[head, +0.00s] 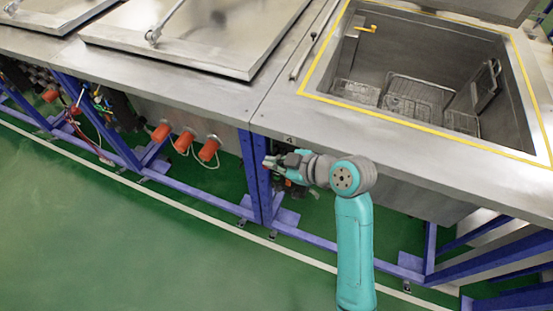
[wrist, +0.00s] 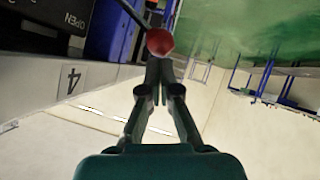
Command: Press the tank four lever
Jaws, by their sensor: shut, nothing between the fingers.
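The tank four lever shows in the wrist view as a thin dark rod ending in a red ball knob (wrist: 160,41). My gripper (wrist: 160,66) is shut, and its fingertips are right at the knob. I cannot tell whether they touch it. A tag with the number 4 (wrist: 70,78) is on the panel beside the lever, near a dark plate marked OPEN (wrist: 76,19). In the head view my gripper (head: 272,163) is just below the front edge of tank four (head: 420,160). The lever cannot be made out clearly there. Tank four is open, and its basin shows.
Neighbouring tank lids (head: 200,35) are closed on the left. Orange-red cylinders (head: 185,141) hang under the counter left of my gripper. Blue frame legs (head: 255,180) stand close by. The green floor (head: 100,240) in front is clear.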

